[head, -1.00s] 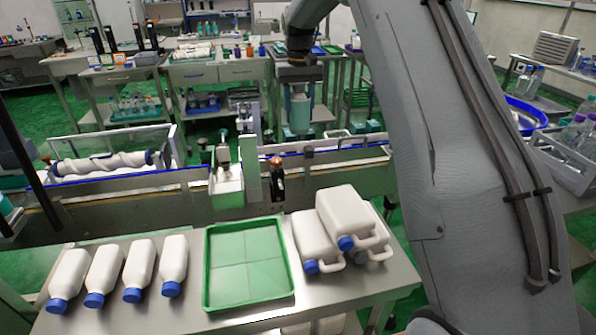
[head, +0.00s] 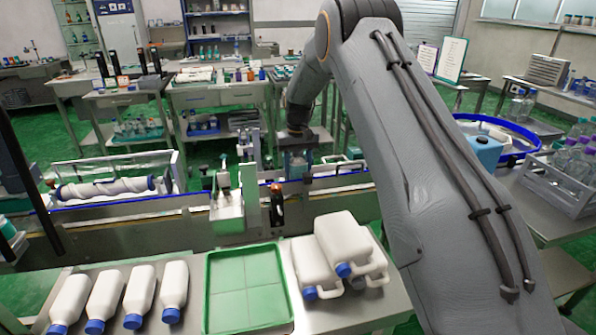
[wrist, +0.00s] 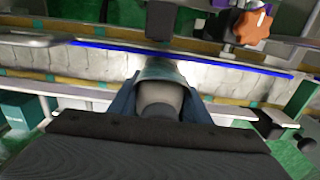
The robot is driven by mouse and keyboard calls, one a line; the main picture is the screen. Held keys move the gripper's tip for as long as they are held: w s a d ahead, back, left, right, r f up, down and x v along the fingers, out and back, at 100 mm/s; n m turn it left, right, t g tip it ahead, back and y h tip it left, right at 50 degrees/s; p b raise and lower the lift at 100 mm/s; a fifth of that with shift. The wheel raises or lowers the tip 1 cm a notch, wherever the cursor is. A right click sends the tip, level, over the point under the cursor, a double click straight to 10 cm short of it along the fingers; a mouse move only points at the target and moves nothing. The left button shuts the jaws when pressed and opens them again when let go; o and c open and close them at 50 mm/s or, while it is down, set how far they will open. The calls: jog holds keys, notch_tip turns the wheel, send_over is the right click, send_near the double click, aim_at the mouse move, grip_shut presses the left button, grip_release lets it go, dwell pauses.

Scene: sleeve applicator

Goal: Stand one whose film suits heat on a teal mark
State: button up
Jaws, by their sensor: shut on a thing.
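My gripper (head: 296,148) is shut on a teal-grey bottle (head: 297,164) over the conveyor (head: 345,180), just right of the applicator station. In the wrist view the bottle (wrist: 160,92) sits upright between my two blue fingers (wrist: 160,108). Its base is hidden, so I cannot tell whether it touches the belt. Small teal patches (wrist: 115,85) show along the belt in the wrist view; whether one lies under the bottle is hidden. No film wording is readable.
The applicator station (head: 227,205) and an orange knob (wrist: 253,27) are close to the bottle. In front are a green tray (head: 245,290), empty, several white blue-capped bottles (head: 138,290) and white jugs (head: 343,243). A film roll (head: 105,189) lies at left.

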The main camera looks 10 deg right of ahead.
jog(key=o, duration=1.3)
jog(key=shift+f, duration=0.15)
notch_tip(320, 180, up, 12)
jog(key=b, duration=0.4)
jog(key=shift+r, duration=0.2)
